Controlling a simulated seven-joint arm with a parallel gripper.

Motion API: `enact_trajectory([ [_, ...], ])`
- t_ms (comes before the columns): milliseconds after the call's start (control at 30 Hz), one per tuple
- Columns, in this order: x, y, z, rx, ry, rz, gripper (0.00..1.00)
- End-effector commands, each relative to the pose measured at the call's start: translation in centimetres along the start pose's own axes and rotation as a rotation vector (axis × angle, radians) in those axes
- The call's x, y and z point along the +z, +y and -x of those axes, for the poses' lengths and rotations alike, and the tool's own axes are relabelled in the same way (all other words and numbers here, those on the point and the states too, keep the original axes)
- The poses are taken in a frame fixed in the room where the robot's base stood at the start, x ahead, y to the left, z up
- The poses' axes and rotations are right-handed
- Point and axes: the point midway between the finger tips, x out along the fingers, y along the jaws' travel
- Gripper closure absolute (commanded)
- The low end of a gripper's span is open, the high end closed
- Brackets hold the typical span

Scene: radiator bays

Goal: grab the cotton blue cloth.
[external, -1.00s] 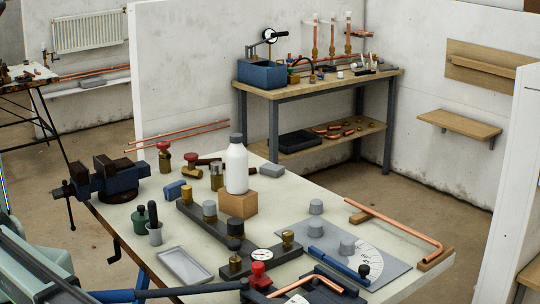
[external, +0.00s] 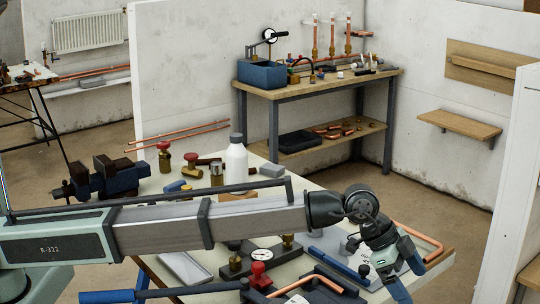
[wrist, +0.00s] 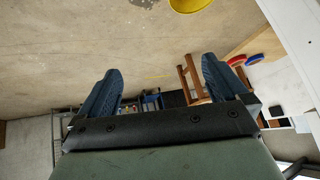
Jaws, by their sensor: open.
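No cloth is plain to see. A small blue block-like piece (external: 177,186) lies on the bench between the vise and the brass fittings; I cannot tell whether it is folded cloth. My gripper (external: 408,281) is open over the right front part of the bench, far to the right of that piece and pointing down and right. In the wrist view my gripper (wrist: 161,72) shows two blue fingers spread apart with nothing between them. That view shows no cloth.
My arm crosses above the bench (external: 325,182) and hides much of its middle. A white bottle (external: 236,165) stands behind it. A vise (external: 112,180) is at left, a gauge (external: 262,254) and a copper pipe (external: 420,238) at front and right. A shelved workbench (external: 318,90) stands behind.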

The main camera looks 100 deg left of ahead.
Motion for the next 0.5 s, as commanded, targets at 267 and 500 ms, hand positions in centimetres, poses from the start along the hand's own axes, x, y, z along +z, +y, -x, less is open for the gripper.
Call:
enact_trajectory([
  [267,8.4,-13.5,6.1,-0.049,-0.129,0.005,0.00],
  [500,16.6,-22.9,12.5,-0.065,-0.240,0.018,0.00],
])
